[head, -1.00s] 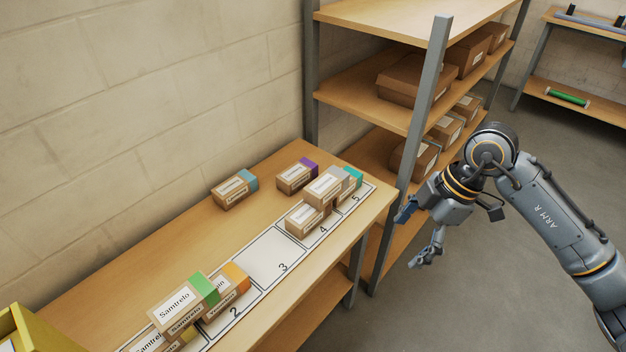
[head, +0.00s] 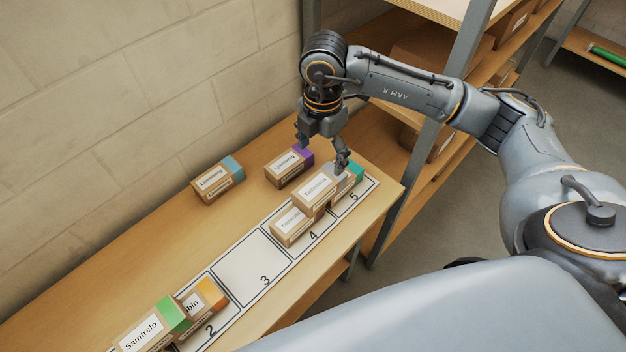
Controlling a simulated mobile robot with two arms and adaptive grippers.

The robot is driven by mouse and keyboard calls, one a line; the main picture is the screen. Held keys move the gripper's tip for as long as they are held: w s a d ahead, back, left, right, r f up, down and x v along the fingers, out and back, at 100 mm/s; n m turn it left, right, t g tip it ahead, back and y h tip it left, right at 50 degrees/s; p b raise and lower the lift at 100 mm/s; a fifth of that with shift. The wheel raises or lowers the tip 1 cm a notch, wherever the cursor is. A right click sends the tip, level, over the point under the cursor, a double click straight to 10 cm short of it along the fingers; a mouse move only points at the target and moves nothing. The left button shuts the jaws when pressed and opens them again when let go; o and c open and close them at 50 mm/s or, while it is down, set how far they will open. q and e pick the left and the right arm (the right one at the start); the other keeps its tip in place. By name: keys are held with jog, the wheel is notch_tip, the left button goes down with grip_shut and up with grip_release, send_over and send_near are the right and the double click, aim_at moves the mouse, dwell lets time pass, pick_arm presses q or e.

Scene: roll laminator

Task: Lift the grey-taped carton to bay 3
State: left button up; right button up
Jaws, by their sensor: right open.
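The grey-taped carton (head: 314,190) has a white label and a grey end. It rests on top of other cartons around bays 4 and 5, above a carton (head: 290,226) in bay 4 and beside a teal-ended carton (head: 355,172) in bay 5. My right gripper (head: 322,154) is open above the table, just behind the grey-taped carton. One finger is close to its grey end; I cannot tell if they touch. Bay 3 (head: 252,270) is an empty marked rectangle on the white strip. My left gripper is out of view.
A purple-ended carton (head: 288,168) and a blue-ended carton (head: 217,180) stand behind the strip. Green-ended (head: 152,328) and orange-ended (head: 204,298) cartons are by bay 2. A shelf rack with brown boxes stands at the table's far end; a wall runs along the left.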

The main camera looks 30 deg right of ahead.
send_over(320, 183)
notch_tip(320, 183, down, 5)
jog(key=shift+w+d+r+p, duration=0.15)
jog(key=shift+p, duration=0.2)
jog(key=shift+w+d+f, duration=0.1)
jog(key=shift+f, duration=0.4)
jog(key=f, duration=0.1)
jog(key=f+p, duration=0.1)
jog(key=f, duration=0.1)
jog(key=f+p, duration=0.1)
jog(key=shift+s+a+f, duration=0.15)
jog(key=shift+s+a, duration=0.1)
jog(key=shift+s, duration=0.05)
jog(key=shift+f, duration=0.4)
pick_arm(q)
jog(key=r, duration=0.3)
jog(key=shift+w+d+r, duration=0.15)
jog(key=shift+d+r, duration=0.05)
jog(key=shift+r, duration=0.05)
pick_arm(e)
jog(key=shift+c, duration=0.4)
